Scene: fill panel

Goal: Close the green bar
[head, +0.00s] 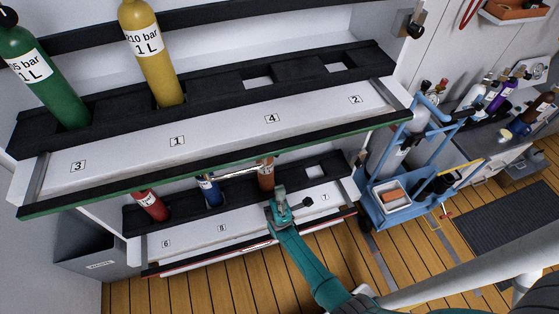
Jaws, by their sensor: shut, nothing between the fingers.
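The green bar (120,190) is a thin green strip along the front edge of the upper shelf (215,143), running from lower left to upper right. My teal arm reaches up from the bottom of the head view. My gripper (307,203) looks like the small dark end beside the wrist, shut and empty. It appears below the green bar, in front of the lower shelf (190,240) near label 7, apart from the bar. Its fingers are too small to see clearly.
A green bottle (40,85) and a yellow bottle (155,60) stand in the upper shelf. Red (150,204), blue (210,190) and brown (266,172) bottles stand in the lower one, which has a red edge bar (200,261). A blue trolley (385,195) is at right.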

